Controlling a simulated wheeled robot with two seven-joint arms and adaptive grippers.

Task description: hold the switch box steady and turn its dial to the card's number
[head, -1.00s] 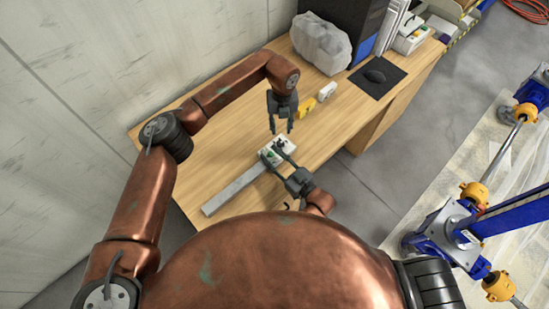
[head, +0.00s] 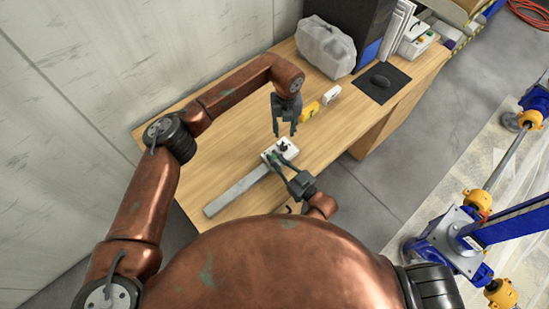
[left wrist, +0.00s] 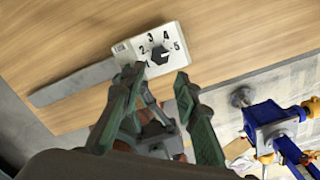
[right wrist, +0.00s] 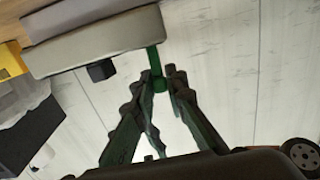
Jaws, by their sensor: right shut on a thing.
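The pale switch box (head: 290,146) lies on the desk at the end of a grey bar. In the left wrist view, the box (left wrist: 125,50) shows the numbers 1 to 5 around a black dial (left wrist: 158,55); I cannot tell its exact setting. My left gripper (head: 285,133) is open and empty above the box. My right gripper (head: 277,158) is at the box's near side, shut on a green handle. In the right wrist view, the green handle (right wrist: 154,60) stands out from the box (right wrist: 95,42) between the fingers. No card's number is legible.
A small yellow item (head: 309,110) and a white item (head: 331,94) stand behind the box. The grey bar (head: 236,191) runs toward the front left. A mouse mat (head: 380,84) and a wrapped grey bulk (head: 325,48) are farther back. The desk's left side is clear.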

